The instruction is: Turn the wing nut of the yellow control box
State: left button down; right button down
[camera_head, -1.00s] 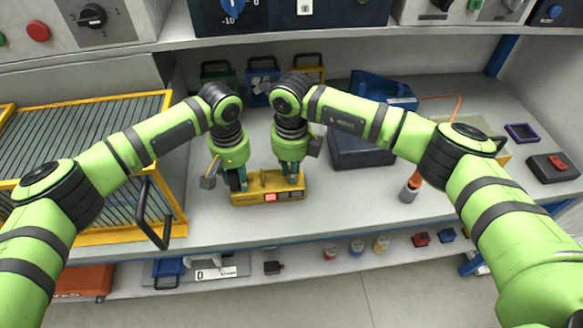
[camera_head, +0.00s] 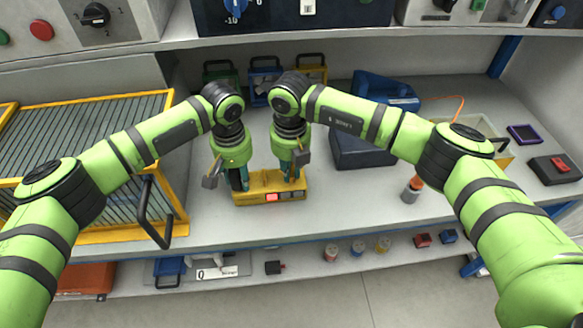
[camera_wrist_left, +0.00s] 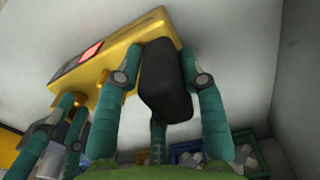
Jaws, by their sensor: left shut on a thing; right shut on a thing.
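The yellow control box (camera_head: 258,199) lies on the workbench, with a red lit button and grey buttons on its front. It also shows in the left wrist view (camera_wrist_left: 125,42). My left gripper (camera_head: 239,184) is at the box's left end. In the left wrist view its green fingers (camera_wrist_left: 168,72) are shut on a black part (camera_wrist_left: 163,92), which looks like the wing nut; the head view hides it behind the fingers. My right gripper (camera_head: 293,176) is at the box's right end, shut on a yellow part of the box, though its exact grip is partly hidden.
A yellow-framed cage with a black handle (camera_head: 152,220) stands to the left. Coloured crates (camera_head: 265,85) stand behind the arms. The bench in front of the box is clear.

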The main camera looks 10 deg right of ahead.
jog(key=m, duration=0.7)
jog(key=shift+w+a, duration=0.1)
jog(key=shift+w, duration=0.2)
jog(key=m, duration=0.7)
jog(key=shift+w, duration=0.25)
pick_arm(q)
jog(key=shift+f, duration=0.1)
pick_arm(e)
jog(key=shift+m, duration=0.3)
jog(key=c, duration=1.2)
grip_release()
notch_tip(320, 180, up, 12)
